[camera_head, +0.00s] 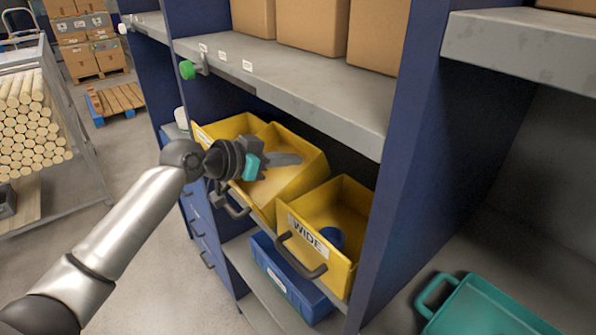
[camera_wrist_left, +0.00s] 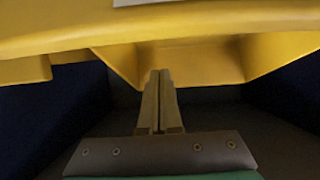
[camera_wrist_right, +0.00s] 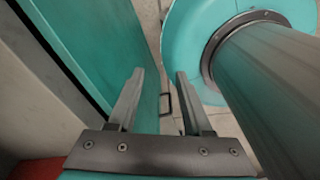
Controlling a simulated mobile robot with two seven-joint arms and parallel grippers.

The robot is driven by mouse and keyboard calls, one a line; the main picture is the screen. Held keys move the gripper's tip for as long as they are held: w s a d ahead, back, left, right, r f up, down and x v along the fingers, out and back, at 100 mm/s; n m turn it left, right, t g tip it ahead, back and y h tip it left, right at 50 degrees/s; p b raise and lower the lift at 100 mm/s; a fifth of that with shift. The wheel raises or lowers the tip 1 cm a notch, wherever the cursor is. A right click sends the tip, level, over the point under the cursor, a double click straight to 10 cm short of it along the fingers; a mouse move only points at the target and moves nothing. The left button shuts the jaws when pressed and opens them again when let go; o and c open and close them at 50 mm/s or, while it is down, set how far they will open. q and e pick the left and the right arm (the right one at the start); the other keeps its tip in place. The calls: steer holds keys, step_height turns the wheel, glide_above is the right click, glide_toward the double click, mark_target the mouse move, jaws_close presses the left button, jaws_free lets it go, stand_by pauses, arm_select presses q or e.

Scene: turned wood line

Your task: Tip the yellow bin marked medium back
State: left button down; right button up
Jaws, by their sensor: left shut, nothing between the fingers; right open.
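Three yellow bins stand side by side on a shelf in the head view. The middle bin (camera_head: 309,167) sits tilted, its front lower than its back; its label is hidden behind my left gripper, so I cannot read medium on it. My left gripper (camera_head: 299,159) is shut and empty, and in the head view it overlaps the middle bin. In the left wrist view its closed fingers (camera_wrist_left: 158,75) point at yellow bin plastic (camera_wrist_left: 190,60); I cannot tell whether they touch. My right gripper (camera_wrist_right: 160,73) is open and empty, away from the bins.
The right bin (camera_head: 344,268) reads WIDE and holds a blue object (camera_head: 333,237). The left bin (camera_head: 228,127) is partly hidden. A grey shelf (camera_head: 320,88) with cardboard boxes (camera_head: 312,22) hangs above. A blue bin (camera_head: 287,284) sits below. A teal container (camera_head: 480,308) stands at right.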

mark_target(298, 171)
arm_select(q)
steer(key=shift+w+d+f+b, duration=0.1)
steer(key=shift+w+d+f, duration=0.2)
steer(key=shift+f, duration=0.4)
steer(key=shift+w+d+f+b, duration=0.1)
steer(key=shift+w+d+f, duration=0.2)
steer(key=shift+f, duration=0.35)
steer(key=shift+w+d+f+b, duration=0.15)
steer(key=shift+d+f, duration=0.25)
steer(key=shift+f, duration=0.3)
arm_select(e)
steer(key=shift+w+d+f, duration=0.25)
steer(key=shift+d+f, duration=0.05)
steer(key=shift+d, duration=0.15)
steer(key=shift+r, duration=0.1)
